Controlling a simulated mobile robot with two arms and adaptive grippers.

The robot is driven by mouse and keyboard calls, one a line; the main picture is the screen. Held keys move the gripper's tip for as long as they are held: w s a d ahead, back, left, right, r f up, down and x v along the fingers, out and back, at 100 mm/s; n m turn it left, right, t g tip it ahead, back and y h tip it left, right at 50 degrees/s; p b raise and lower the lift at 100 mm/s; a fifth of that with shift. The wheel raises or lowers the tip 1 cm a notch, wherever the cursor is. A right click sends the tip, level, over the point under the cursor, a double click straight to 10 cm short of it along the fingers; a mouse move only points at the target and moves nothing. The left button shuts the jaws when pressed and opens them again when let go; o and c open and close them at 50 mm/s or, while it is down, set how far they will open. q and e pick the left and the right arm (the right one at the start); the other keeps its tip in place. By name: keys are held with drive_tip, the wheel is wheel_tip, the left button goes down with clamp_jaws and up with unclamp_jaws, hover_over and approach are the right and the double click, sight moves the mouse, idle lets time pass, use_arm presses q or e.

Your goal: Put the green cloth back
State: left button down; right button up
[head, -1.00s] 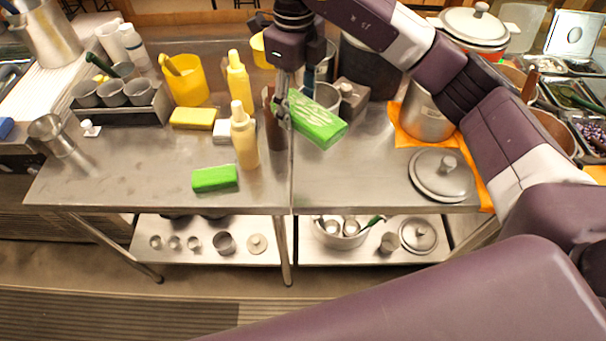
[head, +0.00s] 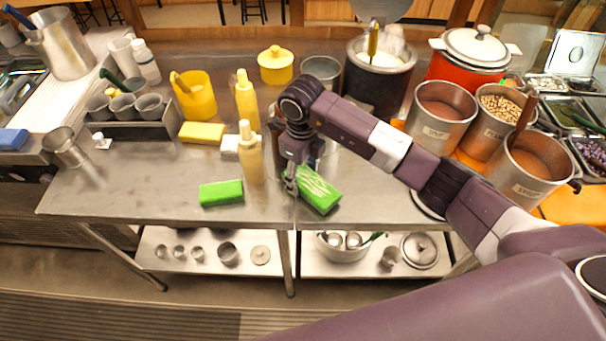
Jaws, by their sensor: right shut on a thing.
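A green cloth (head: 320,192) with pale streaks, folded into a block, is near the front edge of the steel table, right of the table's middle. My right gripper (head: 292,182) is shut on its left end. I cannot tell whether its underside touches the table. A second, plain green block (head: 221,193) lies flat on the table to the left, apart from the gripper. My left gripper is not in view.
Two yellow bottles (head: 250,155) stand just left of my right gripper. A yellow block (head: 201,133) and a yellow tub (head: 196,98) are farther left. Food pots (head: 440,112) crowd the right side. The table's front left (head: 130,195) is clear.

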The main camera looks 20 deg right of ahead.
drive_tip(key=shift+f, duration=0.5)
drive_tip(key=shift+f, duration=0.1)
drive_tip(key=o, duration=1.6)
drive_tip(key=shift+c, duration=0.2)
